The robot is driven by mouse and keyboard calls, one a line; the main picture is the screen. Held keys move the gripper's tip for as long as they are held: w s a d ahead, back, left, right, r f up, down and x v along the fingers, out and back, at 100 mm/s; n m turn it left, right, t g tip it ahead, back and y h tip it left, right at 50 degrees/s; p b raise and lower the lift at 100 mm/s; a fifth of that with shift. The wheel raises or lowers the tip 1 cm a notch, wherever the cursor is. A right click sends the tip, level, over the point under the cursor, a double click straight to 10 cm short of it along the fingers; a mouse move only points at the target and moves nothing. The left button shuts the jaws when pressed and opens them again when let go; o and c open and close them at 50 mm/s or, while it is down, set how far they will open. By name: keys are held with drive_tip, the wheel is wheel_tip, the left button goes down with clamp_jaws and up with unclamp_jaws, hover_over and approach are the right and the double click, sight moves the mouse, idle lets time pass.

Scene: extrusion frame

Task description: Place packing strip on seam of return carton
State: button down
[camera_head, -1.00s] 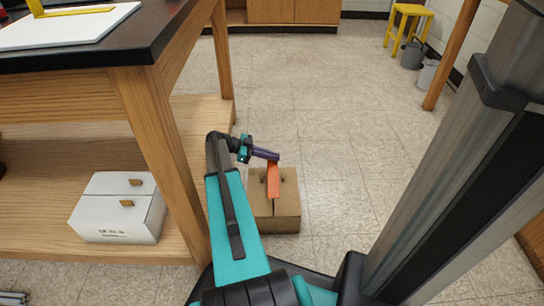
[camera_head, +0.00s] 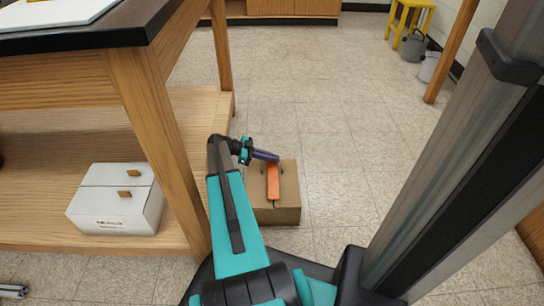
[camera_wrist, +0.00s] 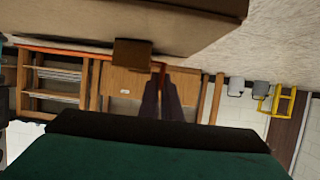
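The brown return carton (camera_head: 288,213) stands on the floor beside the wooden bench. The orange packing strip (camera_head: 273,184) lies lengthwise over its top in the head view, along the middle; whether it touches the seam all along I cannot tell. My gripper (camera_head: 277,158) is at the far end of the strip, its purple fingers low over the carton. In the wrist view the fingers (camera_wrist: 161,95) are close together, with a thin orange edge of the strip (camera_wrist: 162,68) between their tips. The carton (camera_wrist: 130,18) fills the top of that view, with a brown tab (camera_wrist: 132,53) hanging from it.
A white carton (camera_head: 112,211) with brown tabs sits on the bench's lower shelf (camera_head: 60,165) at left. A bench leg (camera_head: 160,150) stands between it and my arm. A yellow stool (camera_head: 408,15) and grey bins are far off.

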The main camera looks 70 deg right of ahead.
drive_tip(key=shift+f+b, duration=0.35)
drive_tip(key=shift+f, duration=0.3)
idle(0.7)
drive_tip(key=c, duration=1.9)
unclamp_jaws()
drive_tip(key=shift+r, duration=0.2)
drive_tip(key=shift+r+p, duration=0.75)
drive_tip(key=shift+r, duration=0.1)
drive_tip(key=shift+r+p, duration=0.65)
drive_tip(key=shift+r, duration=0.3)
drive_tip(key=r+p, duration=0.1)
drive_tip(key=p, duration=0.3)
hover_over(273, 192)
drive_tip(key=d, duration=0.2)
drive_tip(key=shift+w, duration=0.4)
drive_tip(key=shift+s+a+p, duration=0.35)
drive_tip(key=shift+a+p, duration=0.1)
drive_tip(key=shift+a, duration=0.45)
